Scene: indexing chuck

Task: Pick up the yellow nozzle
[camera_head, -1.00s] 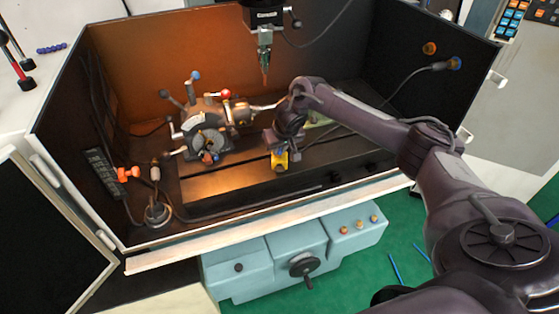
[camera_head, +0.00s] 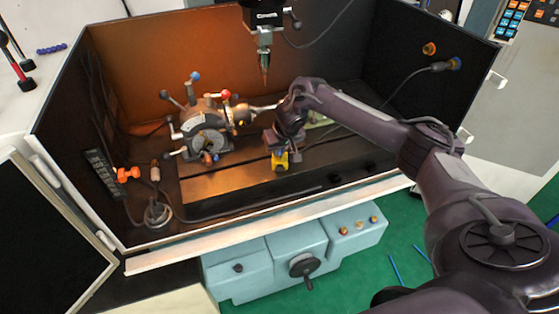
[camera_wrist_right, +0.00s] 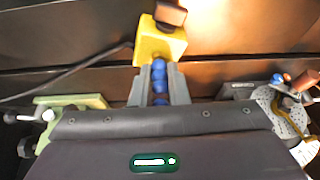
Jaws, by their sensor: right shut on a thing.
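The yellow nozzle (camera_head: 280,161) is a small yellow block with a dark tip, over the slotted metal table in the head view. It also shows at the top of the right wrist view (camera_wrist_right: 160,42), with blue ball segments (camera_wrist_right: 159,76) behind it. My right gripper (camera_wrist_right: 160,84) is shut on these blue segments, its two grey fingers on either side of them. In the head view my right gripper (camera_head: 281,148) points down at the nozzle. Whether the nozzle touches the table is hard to tell. My left gripper is not in view.
The indexing chuck (camera_head: 208,138) with several ball-ended levers stands left of the gripper. A spindle with a pointed tool (camera_head: 265,62) hangs above. A magnetic-looking round base (camera_head: 158,214) stands at front left. Enclosure walls (camera_head: 330,45) surround the slotted table (camera_head: 225,184).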

